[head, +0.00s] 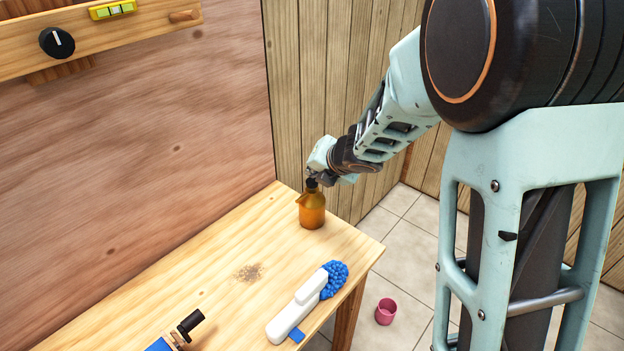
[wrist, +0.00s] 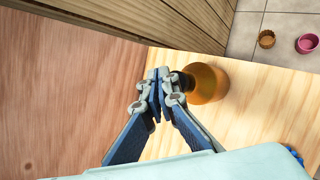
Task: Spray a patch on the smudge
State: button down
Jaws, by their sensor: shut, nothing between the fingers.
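An amber spray bottle (head: 312,209) with a dark top stands upright near the far end of the wooden table. It also shows in the wrist view (wrist: 208,84), just beyond and to the right of the fingertips. A brown speckled smudge (head: 249,272) lies on the tabletop, nearer and to the left of the bottle. My gripper (head: 314,178) is at the bottle's top. In the wrist view its fingers (wrist: 158,88) are closed together with nothing between them. They overlap the bottle's dark top, and I cannot tell whether they touch it.
On the table (head: 215,265) lie a white-handled brush with blue bristles (head: 305,303) and a blue tool with a black handle (head: 178,332). A pink cup (head: 386,311) stands on the tiled floor. A wooden shelf with a dark knob (head: 57,42) is on the wall.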

aim_at(314, 182)
jog(key=shift+f+b, duration=0.4)
jog(key=shift+f, duration=0.3)
dwell(0.4)
jog(key=shift+r, duration=0.15)
jog(key=shift+r+p, duration=0.45)
jog(key=shift+r, duration=0.15)
notch_tip(314, 182, up, 6)
jog(key=p, duration=0.6)
jog(key=shift+r, duration=0.1)
dwell(1.7)
